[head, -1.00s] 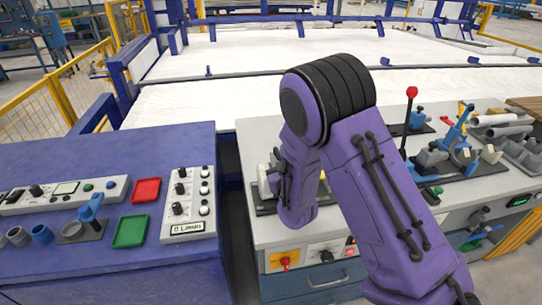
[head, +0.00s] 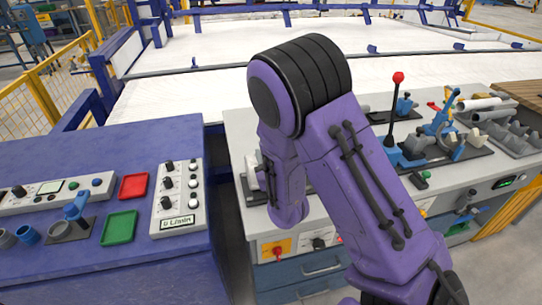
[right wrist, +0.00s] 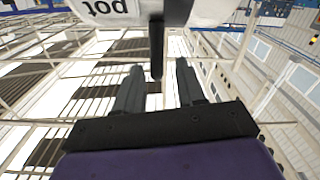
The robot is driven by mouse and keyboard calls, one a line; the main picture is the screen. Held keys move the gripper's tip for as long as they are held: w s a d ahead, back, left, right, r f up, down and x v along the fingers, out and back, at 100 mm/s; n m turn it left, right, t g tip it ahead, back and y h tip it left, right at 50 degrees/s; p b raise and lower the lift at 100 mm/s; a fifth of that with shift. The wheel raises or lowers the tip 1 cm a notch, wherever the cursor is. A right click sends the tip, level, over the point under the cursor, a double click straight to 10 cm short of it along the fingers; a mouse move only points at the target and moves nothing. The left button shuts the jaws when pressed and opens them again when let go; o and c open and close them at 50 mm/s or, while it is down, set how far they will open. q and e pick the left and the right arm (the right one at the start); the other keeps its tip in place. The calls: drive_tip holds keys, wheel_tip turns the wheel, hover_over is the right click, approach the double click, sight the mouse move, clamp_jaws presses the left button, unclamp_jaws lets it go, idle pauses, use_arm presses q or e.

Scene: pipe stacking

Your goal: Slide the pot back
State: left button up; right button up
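In the right wrist view a white panel edge with an upside-down "pot" label (right wrist: 112,9) lies across the top. A thin dark rod (right wrist: 157,50) extends from that panel into the space between my right gripper's (right wrist: 158,75) two dark fingers. The fingers are apart, with visible gaps on both sides of the rod. In the head view my purple right arm hides the right gripper and most of the device behind it. Only a pale and dark edge of that device (head: 252,180) shows left of the arm. My left gripper is not in view.
A grey bench (head: 238,130) carries a red-knobbed lever (head: 398,78) and a blue clamp fixture (head: 438,125) right of the arm. A blue table (head: 120,140) at left holds a knob box (head: 180,197), a red tray (head: 134,186) and a green tray (head: 119,227). A gap separates bench and table.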

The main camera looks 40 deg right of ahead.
drive_tip(key=p+v, duration=0.4)
drive_tip(key=v, duration=0.4)
drive_tip(key=shift+p, duration=0.3)
drive_tip(key=shift+w, duration=0.1)
